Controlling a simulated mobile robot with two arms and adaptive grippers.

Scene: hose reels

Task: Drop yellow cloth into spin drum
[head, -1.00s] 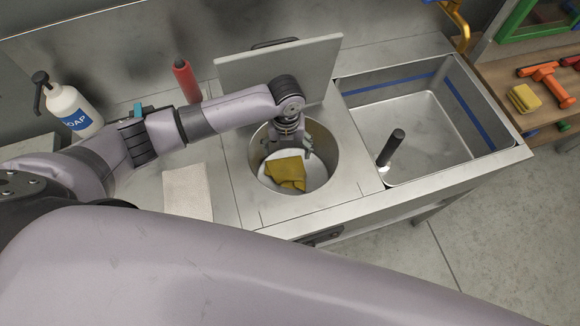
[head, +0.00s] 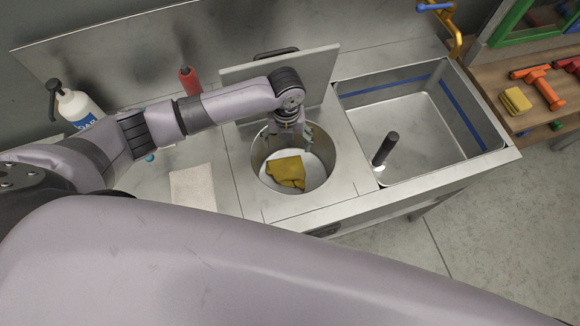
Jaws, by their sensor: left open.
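The yellow cloth (head: 286,172) lies crumpled inside the round spin drum (head: 327,168), on its pale bottom. The drum is set into the metal counter, and its grey lid (head: 318,72) stands raised behind it. My left gripper (head: 290,143) is open and empty at the back of the drum's mouth, above and behind the cloth. It appears apart from the cloth. My right gripper is not in view.
A sink basin (head: 425,122) with a dark upright post (head: 385,150) is to the right. A soap bottle (head: 76,106), a red bottle (head: 190,80) and a pale cloth (head: 193,190) are to the left. A wooden shelf with a yellow sponge (head: 516,101) and tools is at far right.

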